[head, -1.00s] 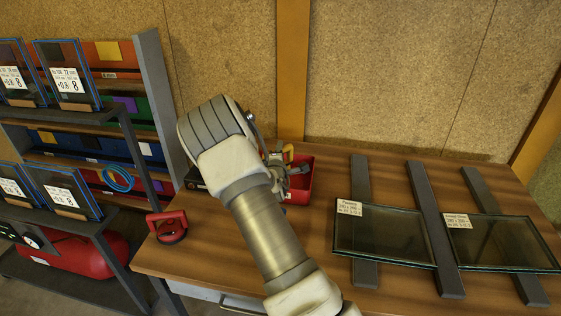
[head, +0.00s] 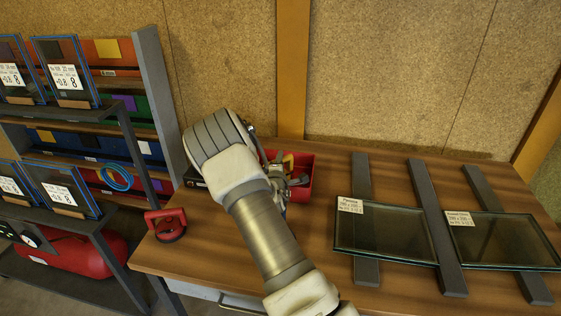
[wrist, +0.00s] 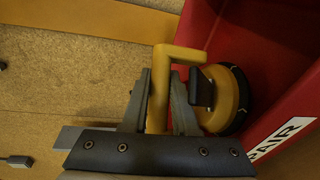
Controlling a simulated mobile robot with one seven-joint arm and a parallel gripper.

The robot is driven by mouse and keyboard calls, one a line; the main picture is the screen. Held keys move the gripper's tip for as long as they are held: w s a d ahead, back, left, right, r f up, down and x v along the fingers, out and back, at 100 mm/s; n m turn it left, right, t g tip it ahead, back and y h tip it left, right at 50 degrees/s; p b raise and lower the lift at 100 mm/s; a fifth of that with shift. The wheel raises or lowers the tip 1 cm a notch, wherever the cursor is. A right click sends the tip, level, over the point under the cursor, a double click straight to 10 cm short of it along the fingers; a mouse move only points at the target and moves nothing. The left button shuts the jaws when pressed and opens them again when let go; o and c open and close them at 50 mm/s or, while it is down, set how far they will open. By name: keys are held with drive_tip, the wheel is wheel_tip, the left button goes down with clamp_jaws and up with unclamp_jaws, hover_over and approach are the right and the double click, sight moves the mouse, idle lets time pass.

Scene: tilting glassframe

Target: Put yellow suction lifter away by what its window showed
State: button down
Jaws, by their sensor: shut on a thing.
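The yellow suction lifter (wrist: 233,98) is in my gripper (wrist: 160,95), which is shut on its yellow handle. The lifter's round pad with a dark rim is at the right of the wrist view, against the inside of a red bin (wrist: 285,88). White label letters ending in "AIR" show on the bin's wall. In the head view my gripper (head: 292,180) is at the red bin (head: 304,165) at the table's back, and a little yellow of the lifter (head: 288,160) shows. Whether the lifter touches the bin floor cannot be told. Its window is not readable.
A red suction lifter (head: 166,225) lies on the wooden table (head: 215,245) at the left. A dark box (head: 195,178) is partly hidden behind my arm. Two glass panes (head: 385,235) (head: 505,242) lie on dark bars at the right. A shelf rack stands at far left.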

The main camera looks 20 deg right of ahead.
drive_tip(key=c, duration=0.7)
unclamp_jaws()
